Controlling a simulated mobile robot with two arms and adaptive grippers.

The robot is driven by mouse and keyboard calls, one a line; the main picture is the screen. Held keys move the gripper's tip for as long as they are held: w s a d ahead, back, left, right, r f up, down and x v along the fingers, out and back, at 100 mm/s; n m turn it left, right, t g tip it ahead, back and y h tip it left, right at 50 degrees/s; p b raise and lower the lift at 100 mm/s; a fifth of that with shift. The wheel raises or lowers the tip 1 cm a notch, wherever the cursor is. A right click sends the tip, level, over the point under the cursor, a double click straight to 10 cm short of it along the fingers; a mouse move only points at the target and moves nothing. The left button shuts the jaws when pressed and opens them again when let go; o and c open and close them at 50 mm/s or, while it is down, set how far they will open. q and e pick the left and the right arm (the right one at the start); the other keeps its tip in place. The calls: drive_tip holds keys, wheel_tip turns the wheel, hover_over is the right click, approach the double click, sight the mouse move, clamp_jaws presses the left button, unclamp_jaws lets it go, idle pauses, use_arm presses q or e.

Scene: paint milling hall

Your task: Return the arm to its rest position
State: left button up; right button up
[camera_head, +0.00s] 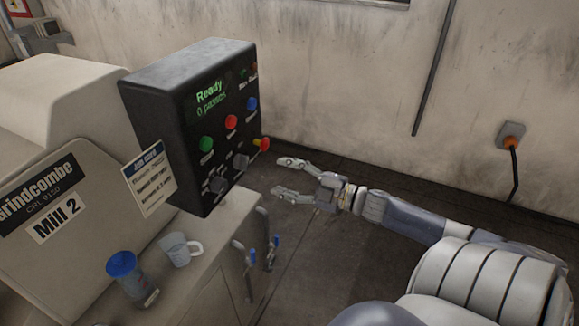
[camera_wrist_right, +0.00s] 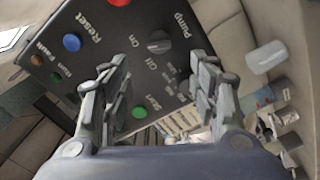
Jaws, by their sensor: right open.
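My right gripper (camera_head: 278,175) is open and empty, just right of the black control box (camera_head: 160,115) in the head view. Its fingers are spread and apart from the box's front. My right arm (camera_head: 405,216) reaches in from the lower right. In the right wrist view the open fingers (camera_wrist_right: 160,85) frame the control panel (camera_wrist_right: 112,50), with nothing between them. The panel's screen reads "Ready" and "0 passes". It has a green button (camera_head: 206,144), a red button (camera_head: 231,122), a blue button (camera_head: 252,104) and dark knobs. My left gripper is not in view.
A beige machine (camera_head: 50,110) labelled "Mill 2" stands at left. A blue-lidded container (camera_head: 122,265) and a clear mug (camera_head: 180,250) stand on its ledge. Blue-handled valves (camera_head: 272,250) stick out below the box. A wall socket with a cable (camera_head: 512,135) is at right. Dark floor lies between.

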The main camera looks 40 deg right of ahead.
drive_tip(key=shift+s+d, duration=0.15)
drive_tip(key=shift+s, duration=0.25)
drive_tip(key=shift+f, duration=0.1)
